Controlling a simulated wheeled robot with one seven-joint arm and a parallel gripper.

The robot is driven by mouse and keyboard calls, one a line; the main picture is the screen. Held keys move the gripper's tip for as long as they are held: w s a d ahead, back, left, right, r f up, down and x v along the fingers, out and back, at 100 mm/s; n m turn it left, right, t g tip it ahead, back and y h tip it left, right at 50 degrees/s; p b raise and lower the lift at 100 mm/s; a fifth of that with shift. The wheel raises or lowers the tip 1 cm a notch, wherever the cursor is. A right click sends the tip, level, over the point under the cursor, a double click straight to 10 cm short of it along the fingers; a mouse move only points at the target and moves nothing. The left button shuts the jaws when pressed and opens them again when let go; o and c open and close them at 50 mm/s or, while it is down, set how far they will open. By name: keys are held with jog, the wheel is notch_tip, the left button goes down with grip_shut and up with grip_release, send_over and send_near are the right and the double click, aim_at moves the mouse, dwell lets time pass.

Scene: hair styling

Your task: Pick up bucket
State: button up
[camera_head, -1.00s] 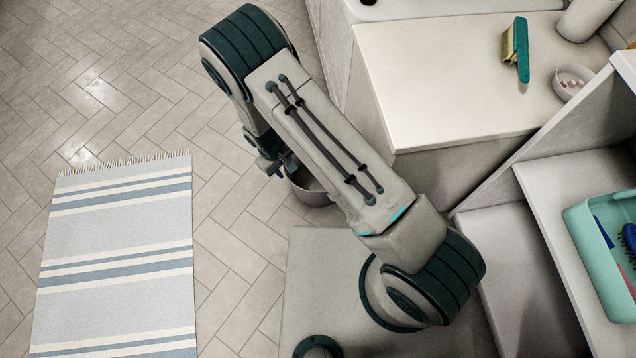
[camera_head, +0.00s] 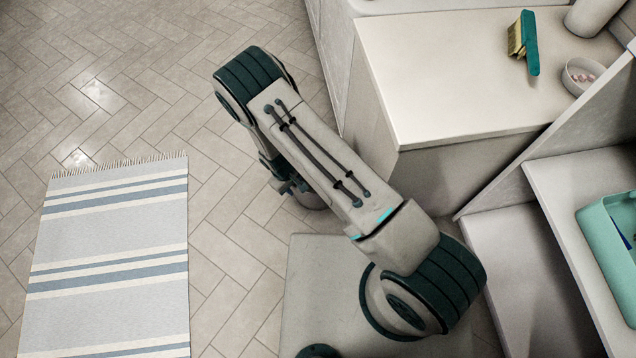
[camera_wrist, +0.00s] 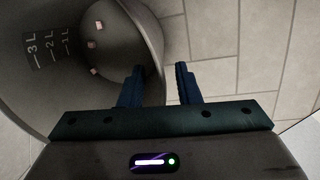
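The bucket is a grey round vessel with litre marks inside and a few small pale pink pieces in it. In the wrist view its inner wall (camera_wrist: 120,25) fills the upper left. In the head view only a part of the bucket (camera_head: 311,200) shows on the floor, the rest hidden under my arm. My gripper (camera_wrist: 159,69) is open, with two dark blue fingers apart. The left finger overlaps the bucket's inside and the right finger is over the floor outside, with the rim between them. I cannot tell whether either finger touches the wall. The gripper (camera_head: 292,187) is partly hidden in the head view.
A white cabinet (camera_head: 440,75) stands right of my arm, with a teal brush (camera_head: 528,42) and a small bowl (camera_head: 580,76) on top. A teal bin (camera_head: 606,250) sits on a shelf at the right. A striped rug (camera_head: 110,260) lies left; tiled floor between is clear.

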jog(key=f, duration=0.2)
jog(key=shift+d+f+b, duration=0.25)
jog(key=shift+f+b, duration=0.05)
jog(key=shift+w, duration=0.1)
grip_shut()
jog(key=shift+r, duration=0.1)
dwell(0.9)
